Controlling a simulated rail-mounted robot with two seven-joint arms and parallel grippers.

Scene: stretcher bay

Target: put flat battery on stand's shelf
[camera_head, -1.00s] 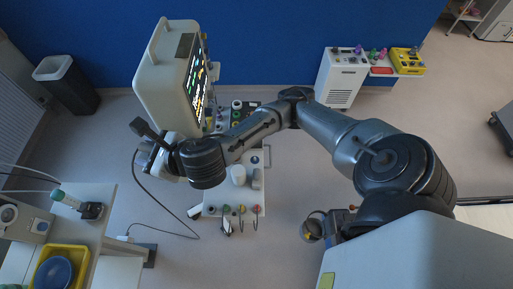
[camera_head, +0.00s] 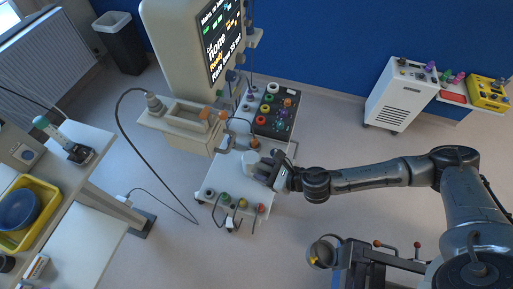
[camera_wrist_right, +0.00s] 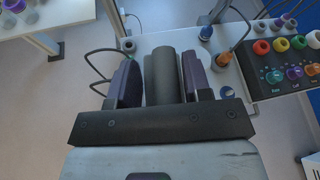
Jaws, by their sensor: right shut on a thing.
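My right gripper (camera_head: 268,170) comes in from the right in the head view, over the white shelf (camera_head: 232,183) of the stand. In the right wrist view its two dark purple finger pads are shut on a dark grey rounded bar (camera_wrist_right: 163,78), which appears to be the flat battery. The bar points away from the wrist, towards the white shelf (camera_wrist_right: 205,76). In the head view the bar is mostly hidden by the gripper. I cannot tell whether it touches the shelf. My left gripper is not in view.
A big monitor (camera_head: 180,45) and a black panel of coloured knobs (camera_head: 274,110) stand behind the shelf. Hooks with coloured ends (camera_head: 243,203) line its front edge. A cable (camera_head: 150,185) hangs at the left. A white cart (camera_head: 400,95) stands at the far right.

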